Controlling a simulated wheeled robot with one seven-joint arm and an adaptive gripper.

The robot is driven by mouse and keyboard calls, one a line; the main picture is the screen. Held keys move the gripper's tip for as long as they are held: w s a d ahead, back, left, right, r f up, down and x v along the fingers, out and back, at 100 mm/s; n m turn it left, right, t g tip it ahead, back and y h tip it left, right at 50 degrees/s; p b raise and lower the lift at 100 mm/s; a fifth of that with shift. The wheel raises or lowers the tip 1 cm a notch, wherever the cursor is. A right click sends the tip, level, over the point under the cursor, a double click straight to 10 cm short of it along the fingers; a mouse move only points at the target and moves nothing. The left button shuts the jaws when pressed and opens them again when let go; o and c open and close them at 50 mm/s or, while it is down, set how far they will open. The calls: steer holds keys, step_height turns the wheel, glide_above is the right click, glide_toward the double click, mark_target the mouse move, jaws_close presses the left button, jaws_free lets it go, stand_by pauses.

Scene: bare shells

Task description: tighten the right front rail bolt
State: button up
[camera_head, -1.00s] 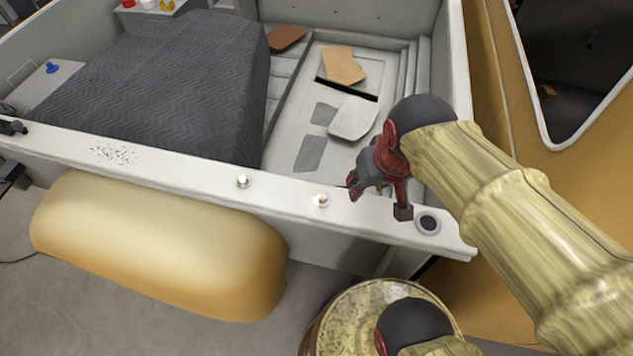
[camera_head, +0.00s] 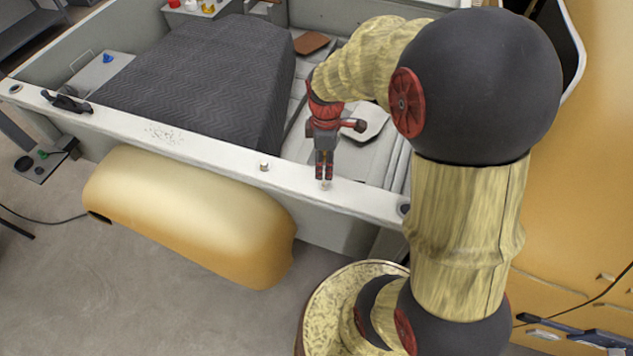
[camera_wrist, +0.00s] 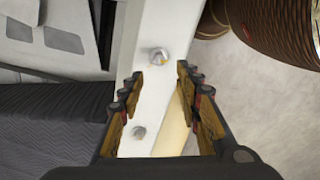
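The front rail (camera_head: 215,150) is a long pale beam crossing the head view. The right front rail bolt (camera_head: 326,186) is a small metal head on its top, just below my gripper (camera_head: 324,176), which points down. In the wrist view this bolt (camera_wrist: 158,56) shows just past the fingertips of my open, empty gripper (camera_wrist: 160,74), near the middle of the gap. A second bolt (camera_head: 264,166) stands further left on the rail. It also shows in the wrist view (camera_wrist: 139,132), lower between the fingers. Any contact with the right bolt cannot be told.
A dark quilted cover (camera_head: 200,80) lies behind the rail at left. A yellow rounded shell (camera_head: 185,215) is in front of the rail. A dark round fitting (camera_head: 404,209) sits at the rail's right end. A black latch (camera_head: 66,102) is at the rail's left.

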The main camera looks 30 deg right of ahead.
mark_target(324, 182)
steer(key=shift+w+d+f+n, duration=0.1)
steer(key=shift+n, duration=0.2)
steer(key=shift+f, duration=0.2)
steer(key=shift+f+p, duration=0.3)
steer(key=shift+f, duration=3.3)
steer(key=shift+c, duration=0.9)
jaws_close()
